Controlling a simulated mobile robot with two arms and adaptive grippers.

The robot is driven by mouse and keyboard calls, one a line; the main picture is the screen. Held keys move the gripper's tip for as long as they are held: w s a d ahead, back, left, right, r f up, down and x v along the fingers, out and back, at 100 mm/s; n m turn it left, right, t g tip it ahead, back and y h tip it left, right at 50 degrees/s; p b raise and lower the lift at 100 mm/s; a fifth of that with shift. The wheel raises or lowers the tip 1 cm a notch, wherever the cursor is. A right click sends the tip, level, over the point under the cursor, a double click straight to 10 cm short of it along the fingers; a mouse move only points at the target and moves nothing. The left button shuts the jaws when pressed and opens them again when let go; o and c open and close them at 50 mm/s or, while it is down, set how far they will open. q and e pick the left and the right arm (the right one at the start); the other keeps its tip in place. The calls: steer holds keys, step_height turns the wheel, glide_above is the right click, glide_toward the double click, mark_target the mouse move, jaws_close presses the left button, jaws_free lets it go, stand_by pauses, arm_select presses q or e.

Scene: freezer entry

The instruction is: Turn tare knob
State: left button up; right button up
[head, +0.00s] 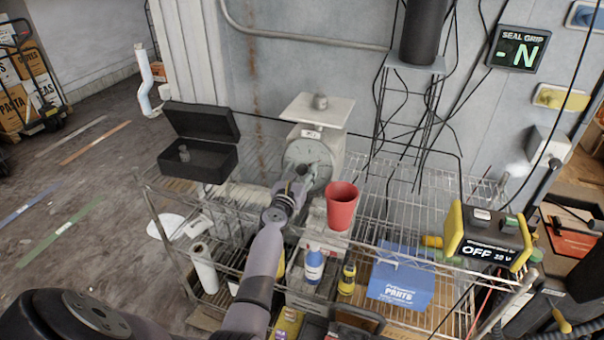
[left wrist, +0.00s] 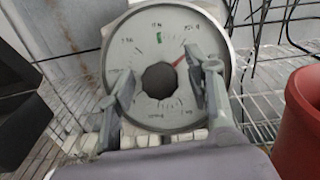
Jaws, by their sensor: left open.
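The scale (head: 318,138) stands on the wire shelf against the wall, with a small weight (head: 320,101) on its top pan. Its round dial (left wrist: 150,28) faces me, with a red pointer toward the upper right and a green mark near the top. The dark tare knob (left wrist: 160,81) sits at the dial's centre. My left gripper (head: 303,171) is in front of the dial. In the left wrist view its open fingers (left wrist: 160,88) stand either side of the knob, with a gap on each side. My right gripper is not in view.
A red cup (head: 341,206) stands just right of my left gripper. An open black case (head: 198,158) is on the left. A yellow-and-black device reading OFF (head: 485,238) is at the shelf's right end. Bottles and a blue bag (head: 400,278) are on the lower shelf.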

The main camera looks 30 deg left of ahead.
arm_select(q)
steer(key=shift+w+a, duration=0.1)
steer(key=shift+w, duration=0.25)
steer(key=shift+c, duration=0.3)
jaws_close()
